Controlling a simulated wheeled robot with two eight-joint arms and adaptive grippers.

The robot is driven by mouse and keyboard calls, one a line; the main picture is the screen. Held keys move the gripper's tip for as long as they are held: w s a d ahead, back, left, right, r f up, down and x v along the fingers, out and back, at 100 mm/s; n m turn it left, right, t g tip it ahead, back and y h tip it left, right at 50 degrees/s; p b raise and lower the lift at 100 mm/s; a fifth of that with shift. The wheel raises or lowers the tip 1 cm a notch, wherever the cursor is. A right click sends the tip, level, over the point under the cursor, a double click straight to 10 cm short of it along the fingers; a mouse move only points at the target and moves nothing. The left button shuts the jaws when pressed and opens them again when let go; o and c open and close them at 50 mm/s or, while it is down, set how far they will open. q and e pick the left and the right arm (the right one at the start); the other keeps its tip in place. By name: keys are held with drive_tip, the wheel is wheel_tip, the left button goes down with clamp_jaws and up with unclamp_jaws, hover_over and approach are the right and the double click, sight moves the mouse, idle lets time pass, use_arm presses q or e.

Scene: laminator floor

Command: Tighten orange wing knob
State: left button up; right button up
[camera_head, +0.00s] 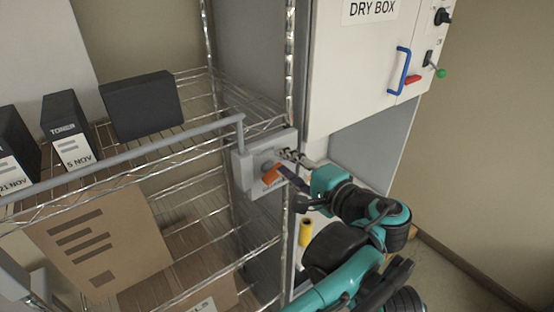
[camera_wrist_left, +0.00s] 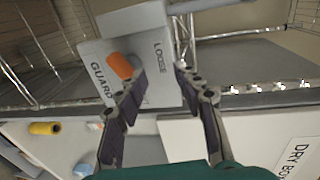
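The orange wing knob (camera_head: 272,174) is on the front of a grey box at the rack's right post. In the left wrist view the orange wing knob (camera_wrist_left: 120,66) sits beside the left-hand finger, outside the gap between the fingers. My left gripper (camera_head: 293,166) is close in front of the box. In the wrist view my left gripper (camera_wrist_left: 160,82) is open, with nothing between its fingertips. The grey box (camera_wrist_left: 150,50) carries the words GUARD and LOOSE. Whether a finger touches the knob, I cannot tell. My right gripper is not in view.
A grey bar (camera_head: 130,152) runs from the box along the wire rack. Black binders (camera_head: 68,130) and a dark box (camera_head: 141,105) stand on the shelf. The white dry box (camera_head: 350,75) with a blue handle (camera_head: 399,71) is at right. A yellow roll (camera_head: 306,232) stands below.

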use_arm(q)
drive_tip(key=s, duration=0.1)
drive_tip(key=s+d, duration=0.2)
drive_tip(key=shift+s+d+f, duration=0.15)
drive_tip(key=shift+s+f, duration=0.1)
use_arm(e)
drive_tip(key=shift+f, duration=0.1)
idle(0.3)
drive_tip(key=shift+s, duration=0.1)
